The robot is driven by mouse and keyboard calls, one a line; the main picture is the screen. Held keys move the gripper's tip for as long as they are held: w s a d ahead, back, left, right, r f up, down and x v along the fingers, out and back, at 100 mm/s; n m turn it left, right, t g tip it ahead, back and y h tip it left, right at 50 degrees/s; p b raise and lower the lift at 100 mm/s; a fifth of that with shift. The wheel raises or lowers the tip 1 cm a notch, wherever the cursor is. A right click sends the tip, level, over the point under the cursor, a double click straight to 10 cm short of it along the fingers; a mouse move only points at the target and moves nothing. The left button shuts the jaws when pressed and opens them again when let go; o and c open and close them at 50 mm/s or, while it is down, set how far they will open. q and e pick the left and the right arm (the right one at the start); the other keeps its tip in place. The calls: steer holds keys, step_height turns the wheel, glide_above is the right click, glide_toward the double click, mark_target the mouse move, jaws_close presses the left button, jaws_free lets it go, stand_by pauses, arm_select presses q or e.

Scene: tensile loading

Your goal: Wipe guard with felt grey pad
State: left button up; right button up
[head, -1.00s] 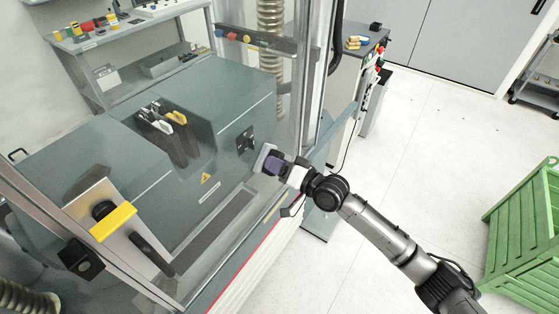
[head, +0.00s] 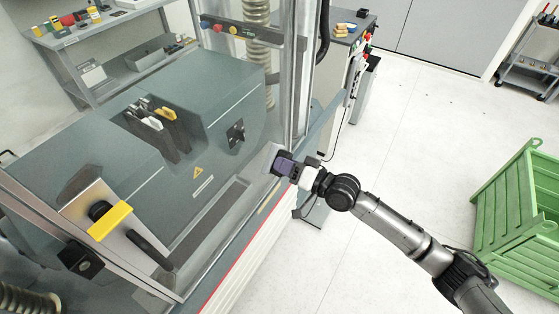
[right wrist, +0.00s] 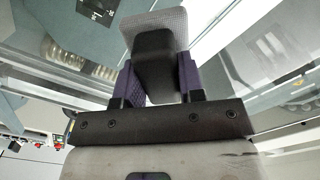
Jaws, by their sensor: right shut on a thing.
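My right gripper (head: 283,165) comes in from the right in the head view and is shut on the black grip (right wrist: 155,62) of the felt grey pad. The pad's pale grey face (right wrist: 152,22) sticks out past the purple fingers in the right wrist view. In the head view the pad is hard to make out beyond the fingers, at the clear guard (head: 222,240) in front of the testing machine. The pad looks close to the pane; I cannot tell whether it touches. My left gripper is not in view.
The grey machine (head: 85,150) with a yellow-edged lever stands behind the guard. A shelf bench (head: 125,20) is at the back left. A control cabinet (head: 345,45) stands behind my arm, and a green crate (head: 520,215) at the right. The floor between is clear.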

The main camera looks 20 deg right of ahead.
steer(key=shift+s, duration=0.1)
stand_by(0.3)
steer(key=shift+v, duration=1.5)
